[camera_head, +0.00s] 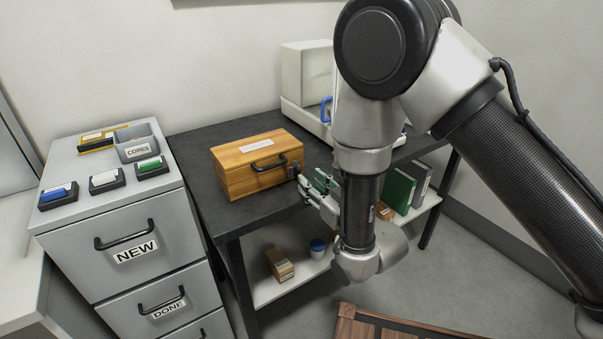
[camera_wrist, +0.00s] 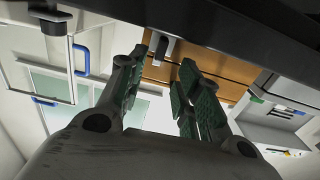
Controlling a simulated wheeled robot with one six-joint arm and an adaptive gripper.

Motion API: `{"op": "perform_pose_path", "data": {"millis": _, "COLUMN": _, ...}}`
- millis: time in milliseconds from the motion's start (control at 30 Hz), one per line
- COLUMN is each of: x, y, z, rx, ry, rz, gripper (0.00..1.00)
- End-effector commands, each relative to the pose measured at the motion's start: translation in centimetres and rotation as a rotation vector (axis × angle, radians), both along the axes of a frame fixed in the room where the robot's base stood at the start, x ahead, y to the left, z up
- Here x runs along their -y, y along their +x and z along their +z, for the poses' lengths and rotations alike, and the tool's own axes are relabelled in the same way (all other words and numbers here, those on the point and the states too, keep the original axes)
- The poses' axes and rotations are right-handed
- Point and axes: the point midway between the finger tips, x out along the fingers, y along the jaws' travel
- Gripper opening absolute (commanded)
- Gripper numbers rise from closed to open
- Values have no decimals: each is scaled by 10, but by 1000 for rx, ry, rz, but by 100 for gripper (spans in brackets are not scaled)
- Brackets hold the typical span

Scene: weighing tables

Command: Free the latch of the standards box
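The standards box (camera_head: 247,176) is a closed wooden box with a white label on its lid and a dark handle on its front. It stands on the dark table. In the wrist view its wood (camera_wrist: 217,69) lies beyond my fingers. A small grey fitting (camera_wrist: 165,47), apparently the latch, shows on the wood between my fingertips. My gripper (camera_head: 312,184) is at the right end of the box's front. In the wrist view my gripper (camera_wrist: 163,62) is open, its green-padded fingers apart. I cannot tell whether a finger touches the fitting.
The dark table (camera_head: 216,209) has a lower shelf with a small carton (camera_head: 279,264), a blue-capped jar (camera_head: 317,248) and green binders (camera_head: 397,190). A white balance case (camera_head: 306,75) with blue handles stands behind. A grey drawer cabinet (camera_head: 130,218) stands left. A wooden crate (camera_head: 350,326) is at the bottom.

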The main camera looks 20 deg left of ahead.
Motion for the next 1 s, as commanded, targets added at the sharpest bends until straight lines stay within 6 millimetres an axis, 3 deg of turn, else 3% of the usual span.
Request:
{"op": "perform_pose_path", "data": {"millis": 300, "x": -37, "y": 33, "z": 1, "rx": 1, "ry": 2, "rz": -2, "gripper": 34}}
{"op": "perform_pose_path", "data": {"millis": 667, "x": -44, "y": 39, "z": 1, "rx": -1, "ry": -1, "rz": -1, "gripper": 34}}
{"op": "perform_pose_path", "data": {"millis": 867, "x": -44, "y": 39, "z": 1, "rx": -1, "ry": -1, "rz": -2, "gripper": 1}}
{"op": "perform_pose_path", "data": {"millis": 1000, "x": -44, "y": 39, "z": 1, "rx": -1, "ry": -1, "rz": -2, "gripper": 0}}
